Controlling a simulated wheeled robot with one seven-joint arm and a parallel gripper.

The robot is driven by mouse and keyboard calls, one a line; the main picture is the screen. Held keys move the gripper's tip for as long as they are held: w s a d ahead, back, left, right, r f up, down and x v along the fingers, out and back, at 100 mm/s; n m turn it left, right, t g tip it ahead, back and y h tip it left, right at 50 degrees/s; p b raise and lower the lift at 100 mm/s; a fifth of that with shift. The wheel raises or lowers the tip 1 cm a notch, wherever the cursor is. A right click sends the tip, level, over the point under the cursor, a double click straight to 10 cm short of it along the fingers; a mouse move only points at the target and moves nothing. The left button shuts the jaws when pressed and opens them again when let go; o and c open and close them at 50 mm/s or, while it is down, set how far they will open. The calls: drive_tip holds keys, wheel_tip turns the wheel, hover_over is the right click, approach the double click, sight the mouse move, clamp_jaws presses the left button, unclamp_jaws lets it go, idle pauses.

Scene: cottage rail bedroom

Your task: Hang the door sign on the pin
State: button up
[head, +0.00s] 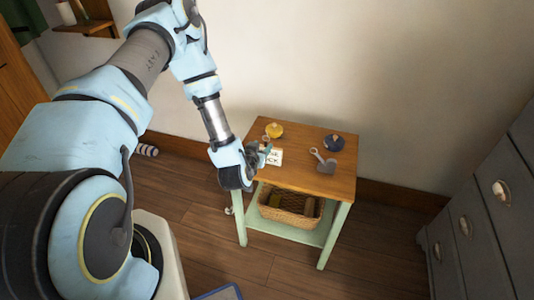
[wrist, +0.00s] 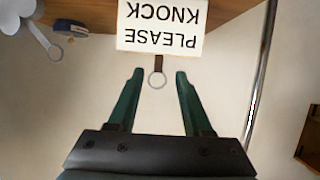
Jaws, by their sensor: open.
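The door sign (head: 275,157) is a small white plate at the left part of the wooden table top. In the wrist view the sign (wrist: 160,30) reads PLEASE KNOCK upside down. A short dark strap with a metal ring (wrist: 157,80) runs from it toward me. My gripper (wrist: 159,73) is open. The ring shows between its two green fingers, with a gap on each side; I cannot tell whether it is at their depth. In the head view my gripper (head: 265,150) is at the sign's left side. I cannot make out the pin in either view.
The small table (head: 342,186) also bears a yellow round item (head: 274,130), a dark blue round item (head: 333,143) and a grey item with a ring (head: 326,166). A wicker basket (head: 285,212) stands on its lower shelf. Grey drawers (head: 480,225) stand at right.

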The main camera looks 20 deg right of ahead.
sight(266, 143)
drive_tip(key=p+x, duration=0.2)
drive_tip(key=x, duration=0.3)
drive_tip(key=shift+s, duration=0.15)
clamp_jaws()
idle(1.3)
